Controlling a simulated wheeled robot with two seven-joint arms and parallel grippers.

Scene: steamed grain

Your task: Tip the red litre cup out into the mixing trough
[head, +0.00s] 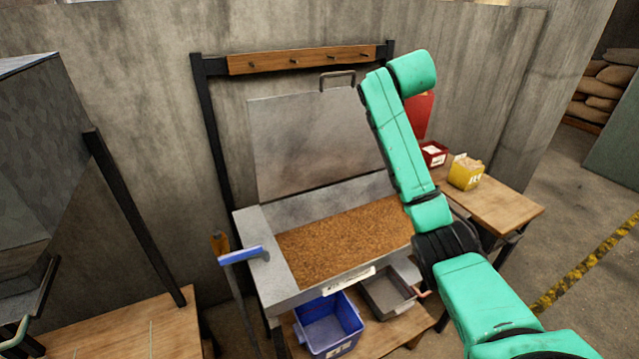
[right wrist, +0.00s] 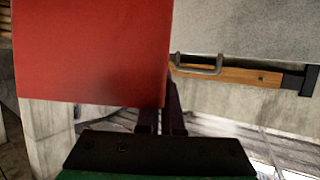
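The mixing trough (head: 258,238) stands in the middle of the head view, its lid (head: 310,145) raised and brown grain (head: 345,240) spread inside. The red litre cup (head: 420,113) shows partly behind my raised right arm, above the trough's right end. Its red wall (right wrist: 90,50) fills the upper left of the right wrist view. My right gripper's dark fingers (right wrist: 162,115) are close together at the cup's edge and appear shut on it; the exact contact is hidden. The cup's mouth and contents are not visible, so its tilt is unclear. My left gripper is not in view.
A side table (head: 505,207) on the right holds a red box (head: 434,153) and a yellow box (head: 466,172). A blue bin (head: 328,325) and a grey tray (head: 386,292) sit below the trough. A blue-handled tool (head: 240,256) leans at its left. A peg rail (head: 305,60) is behind.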

